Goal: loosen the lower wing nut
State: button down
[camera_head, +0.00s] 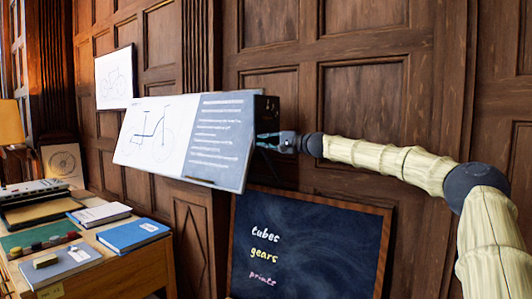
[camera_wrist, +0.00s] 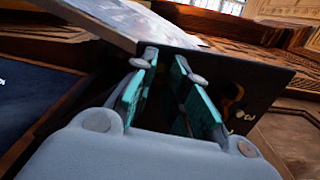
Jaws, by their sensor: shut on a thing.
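The tilted drafting board (camera_head: 216,141) shows a bicycle drawing and a text panel, with a dark bracket plate (camera_head: 266,107) at its right edge. My gripper (camera_head: 262,141) reaches this edge from the right, just below the plate's middle. In the wrist view my gripper (camera_wrist: 166,62) has its teal-padded fingers against the dark plate (camera_wrist: 260,84), with a narrow gap showing between them. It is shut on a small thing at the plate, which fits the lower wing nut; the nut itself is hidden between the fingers. A brass-coloured curved part (camera_wrist: 232,99) shows right of the fingers, its shape unclear.
A chalkboard (camera_head: 310,240) with written words stands below the board. A wooden desk (camera_head: 130,270) with books and a blue book (camera_head: 133,235) is at lower left. A panelled wall (camera_head: 365,100) is close behind my arm.

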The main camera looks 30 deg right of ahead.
jog(key=shift+d+n+b, duration=0.15)
jog(key=shift+n+b, duration=4.3)
jog(key=shift+n, duration=0.65)
jog(key=shift+r, duration=0.1)
jog(key=c, duration=0.7)
grip_release()
jog(key=shift+v, duration=6)
